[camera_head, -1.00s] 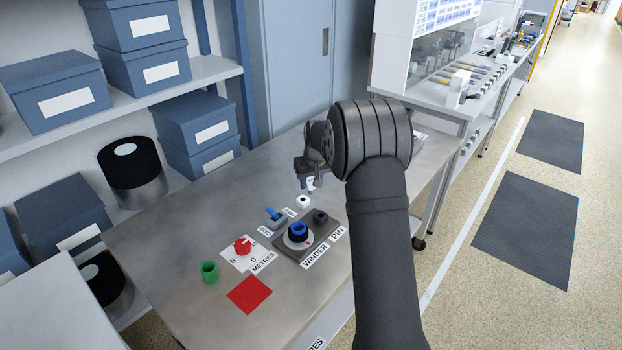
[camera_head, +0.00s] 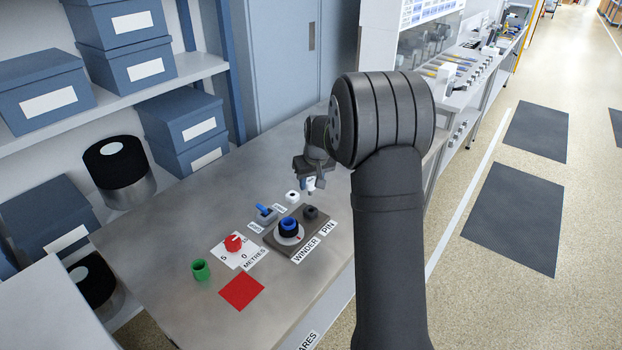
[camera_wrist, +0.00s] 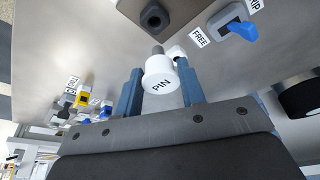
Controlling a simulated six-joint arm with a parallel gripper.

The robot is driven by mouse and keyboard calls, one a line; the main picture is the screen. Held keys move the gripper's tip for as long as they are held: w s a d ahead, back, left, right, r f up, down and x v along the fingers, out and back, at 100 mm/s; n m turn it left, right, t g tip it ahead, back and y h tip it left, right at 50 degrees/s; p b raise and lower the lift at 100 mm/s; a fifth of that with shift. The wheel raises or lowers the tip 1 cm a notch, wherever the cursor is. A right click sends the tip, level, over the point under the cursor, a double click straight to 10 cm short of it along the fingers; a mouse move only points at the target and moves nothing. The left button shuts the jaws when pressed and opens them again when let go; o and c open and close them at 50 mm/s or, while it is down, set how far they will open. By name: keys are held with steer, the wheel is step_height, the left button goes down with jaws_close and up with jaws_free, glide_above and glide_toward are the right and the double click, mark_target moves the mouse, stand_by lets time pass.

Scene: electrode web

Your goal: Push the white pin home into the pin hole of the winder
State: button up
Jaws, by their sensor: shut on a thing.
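The white pin (camera_wrist: 160,84), its cap marked PIN, is between the two blue fingers of my gripper (camera_wrist: 161,92), which is shut on it. A grey shank shows past the cap, free of any hole. In the head view the pin (camera_head: 311,184) hangs below my gripper (camera_head: 312,187), above and behind the pin hole. The pin hole is in a dark round boss (camera_head: 311,212) on the winder's grey-brown base (camera_head: 296,246); its opening shows in the wrist view (camera_wrist: 154,18). The winder (camera_head: 289,228) has a blue hub on a pale disc.
A small white holder (camera_head: 292,196) stands just left of the pin. The table's front left is mostly clear.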

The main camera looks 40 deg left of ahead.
mark_target(312, 190)
steer(key=shift+f, duration=2.45)
steer(key=shift+f, duration=1.65)
steer(key=o, duration=1.2)
steer(key=shift+c, duration=0.2)
steer(key=v, duration=1.7)
steer(key=shift+r, duration=0.2)
steer(key=shift+f, duration=0.1)
steer(key=x, duration=1.7)
steer(key=shift+f, duration=0.1)
